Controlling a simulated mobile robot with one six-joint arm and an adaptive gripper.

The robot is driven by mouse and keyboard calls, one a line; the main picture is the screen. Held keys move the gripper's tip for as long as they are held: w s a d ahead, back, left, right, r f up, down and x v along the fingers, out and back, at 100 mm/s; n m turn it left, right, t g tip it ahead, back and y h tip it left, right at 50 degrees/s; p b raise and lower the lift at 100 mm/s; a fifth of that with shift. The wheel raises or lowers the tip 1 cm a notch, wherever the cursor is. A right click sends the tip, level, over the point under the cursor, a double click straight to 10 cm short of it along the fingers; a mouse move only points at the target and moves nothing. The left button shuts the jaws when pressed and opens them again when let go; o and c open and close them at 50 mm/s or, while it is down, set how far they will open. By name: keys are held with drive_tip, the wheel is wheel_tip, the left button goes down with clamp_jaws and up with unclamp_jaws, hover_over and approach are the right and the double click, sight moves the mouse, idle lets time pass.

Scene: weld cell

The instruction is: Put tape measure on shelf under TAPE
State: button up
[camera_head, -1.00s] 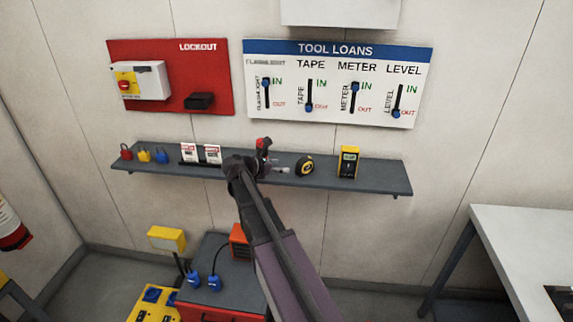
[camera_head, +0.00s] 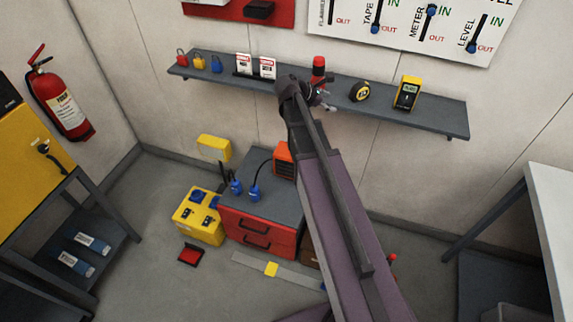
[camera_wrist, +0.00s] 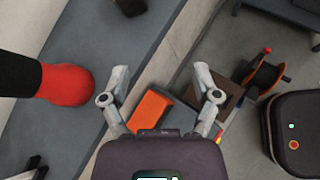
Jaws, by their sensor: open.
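The yellow and black tape measure (camera_head: 360,91) stands on the grey wall shelf (camera_head: 440,112), between a red and black flashlight (camera_head: 318,68) and a yellow meter (camera_head: 407,93). The TOOL LOANS board (camera_head: 430,50) hangs above; its headings are cut off, but the small upright TAPE label (camera_head: 370,13) shows. My gripper (camera_head: 328,103) is at the shelf's front edge, left of the tape measure and apart from it. In the wrist view my gripper (camera_wrist: 162,75) is open, with nothing between the fingers. A dark object at the top edge there is too cropped to name.
The flashlight (camera_wrist: 65,85) is close to my left finger in the wrist view. Padlocks (camera_head: 198,63) and danger tags (camera_head: 255,66) stand on the shelf's left part. A red cabinet (camera_head: 258,232) is below. A white table (camera_head: 550,210) is at the right. The shelf's right end is clear.

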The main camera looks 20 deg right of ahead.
drive_tip(key=s+a+f+m+y, duration=0.4)
drive_tip(key=s+a+m, duration=0.4)
drive_tip(key=a, duration=0.2)
drive_tip(key=s+a+f+m+g+y, duration=0.1)
drive_tip(key=s+a+f+m+y, duration=0.3)
drive_tip(key=s+a+m+y, duration=0.3)
drive_tip(key=s+a+m, duration=0.1)
drive_tip(key=s+a, duration=0.1)
drive_tip(key=a, duration=0.2)
drive_tip(key=shift+s+f+g, duration=0.2)
drive_tip(key=shift+g, duration=0.1)
